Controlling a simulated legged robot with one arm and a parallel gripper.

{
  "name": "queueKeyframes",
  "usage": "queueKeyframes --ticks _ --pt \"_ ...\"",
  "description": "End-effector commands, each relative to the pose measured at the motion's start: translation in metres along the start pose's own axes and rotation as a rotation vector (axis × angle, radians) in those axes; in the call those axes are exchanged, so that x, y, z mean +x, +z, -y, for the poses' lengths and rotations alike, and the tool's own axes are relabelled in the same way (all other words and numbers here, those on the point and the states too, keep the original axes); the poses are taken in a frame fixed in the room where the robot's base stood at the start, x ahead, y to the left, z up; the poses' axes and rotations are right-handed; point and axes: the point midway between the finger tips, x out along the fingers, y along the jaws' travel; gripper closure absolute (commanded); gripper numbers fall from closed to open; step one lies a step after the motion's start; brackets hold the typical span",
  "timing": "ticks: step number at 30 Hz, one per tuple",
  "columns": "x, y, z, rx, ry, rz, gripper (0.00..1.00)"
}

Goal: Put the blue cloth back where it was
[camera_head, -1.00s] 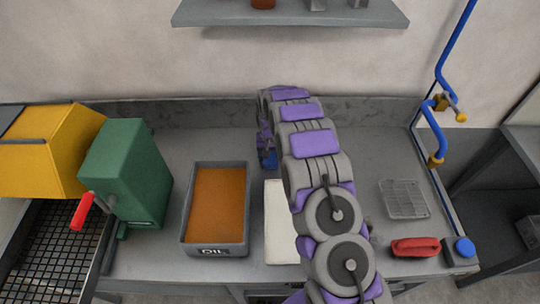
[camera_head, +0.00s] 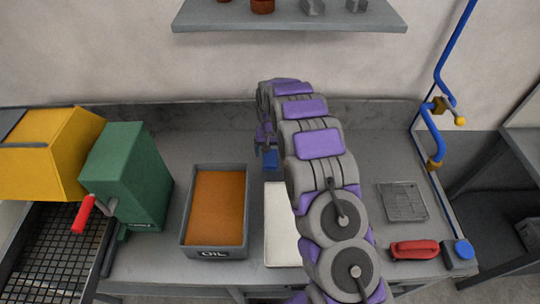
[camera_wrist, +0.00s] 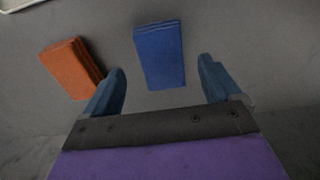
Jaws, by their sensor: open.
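The blue cloth (camera_wrist: 160,56) is a flat folded rectangle lying on the grey bench in the wrist view. It also shows as a small blue patch (camera_head: 270,160) beside my arm in the head view, mostly hidden there. My gripper (camera_wrist: 162,82) is open and empty, its two dark blue fingers apart. The cloth lies between and just beyond the fingertips in the picture; I see no contact. In the head view my gripper is mostly hidden behind my arm.
An orange-brown folded cloth (camera_wrist: 73,67) lies left of the blue one. The head view shows an oil tray (camera_head: 186,222), a white board (camera_head: 279,222), a green box (camera_head: 128,175), a wire rack (camera_head: 402,201), a red object (camera_head: 414,249) and blue pipes (camera_head: 431,120). A shelf (camera_head: 290,22) hangs above.

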Motion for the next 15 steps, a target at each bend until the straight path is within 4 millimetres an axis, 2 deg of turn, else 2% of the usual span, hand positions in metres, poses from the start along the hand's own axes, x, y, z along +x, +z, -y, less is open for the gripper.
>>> queueKeyframes --ticks 1,3,9,15 --pt "-0.014 -0.001 0.000 0.001 -0.001 -0.004 0.09" --pt "-0.029 -0.001 0.000 0.001 -0.001 -0.004 0.09" --pt "-0.065 0.000 0.000 0.000 -0.001 -0.001 0.09" --pt "-0.078 -0.001 0.001 -0.001 -0.001 -0.001 0.09"
